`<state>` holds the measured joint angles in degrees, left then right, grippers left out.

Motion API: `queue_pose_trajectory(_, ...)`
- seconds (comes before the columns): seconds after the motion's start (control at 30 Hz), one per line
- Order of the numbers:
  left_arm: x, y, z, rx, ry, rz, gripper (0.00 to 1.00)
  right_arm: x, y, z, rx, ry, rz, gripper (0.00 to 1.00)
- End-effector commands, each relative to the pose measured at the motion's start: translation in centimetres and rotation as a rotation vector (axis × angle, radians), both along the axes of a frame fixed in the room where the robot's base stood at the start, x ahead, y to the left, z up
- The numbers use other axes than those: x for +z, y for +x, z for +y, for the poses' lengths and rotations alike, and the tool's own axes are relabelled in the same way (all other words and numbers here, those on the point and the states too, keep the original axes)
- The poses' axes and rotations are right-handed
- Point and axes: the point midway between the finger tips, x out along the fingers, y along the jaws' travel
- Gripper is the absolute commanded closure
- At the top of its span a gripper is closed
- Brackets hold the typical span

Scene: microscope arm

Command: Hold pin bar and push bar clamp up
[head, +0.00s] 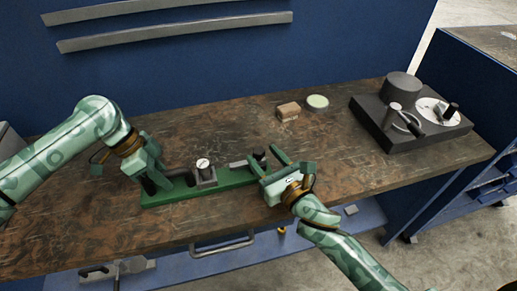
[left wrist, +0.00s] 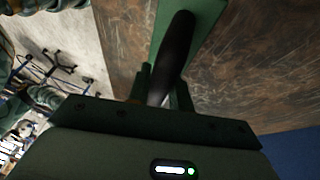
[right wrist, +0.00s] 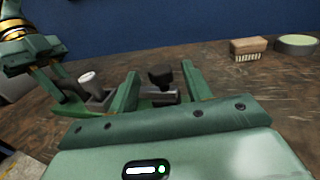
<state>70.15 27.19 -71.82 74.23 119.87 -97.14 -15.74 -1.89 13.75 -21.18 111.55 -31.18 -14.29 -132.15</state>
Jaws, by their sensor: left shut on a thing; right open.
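A long green base plate (head: 222,188) lies on the table with a fixture on it. My left gripper (head: 152,180) is shut at the plate's left end on a dark bar, seen in the left wrist view as a black, rounded bar (left wrist: 175,48) running out from between the fingers. My right gripper (head: 268,166) is open at the plate's right end. In the right wrist view a black knob (right wrist: 160,75) on a grey clamp part stands between its spread fingers, with no clear contact. A grey block with a round white-topped piece (head: 203,164) stands mid-plate.
A black base with a cylinder and lever (head: 405,120) stands at the table's right. The wooden table between is clear. A blue wall rises behind.

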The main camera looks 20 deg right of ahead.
Motion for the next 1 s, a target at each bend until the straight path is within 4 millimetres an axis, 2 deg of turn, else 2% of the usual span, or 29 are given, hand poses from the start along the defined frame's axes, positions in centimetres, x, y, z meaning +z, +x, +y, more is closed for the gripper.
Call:
queue_pose_trajectory(0.1,0.2,0.1,-0.1,0.001,-0.003,-0.002,1.00,0.1,1.9,0.5,-0.001,0.001,-0.001,0.51)
queue_pose_trajectory(0.2,0.2,0.1,-0.1,0.001,-0.003,-0.002,1.00,0.0,2.8,0.8,0.000,0.001,-0.001,0.51)
queue_pose_trajectory(0.53,0.2,0.1,-0.1,0.001,-0.003,-0.002,1.00,0.0,3.3,1.0,0.001,0.002,0.001,0.51)
queue_pose_trajectory(0.57,0.2,0.1,-0.1,0.001,-0.003,-0.002,1.00,0.0,3.3,1.0,0.001,0.002,0.001,0.54)
queue_pose_trajectory(0.73,0.2,0.1,-0.1,0.001,-0.003,-0.002,1.00,0.0,3.3,1.0,0.001,0.002,0.001,1.00)
queue_pose_trajectory(0.87,0.2,0.1,0.0,0.001,-0.003,-0.002,1.00,0.0,3.3,1.2,0.001,0.002,0.001,1.00)
queue_pose_trajectory(1.0,0.2,0.1,-0.1,0.001,-0.003,-0.002,1.00,0.0,3.2,3.5,0.003,0.004,0.001,1.00)
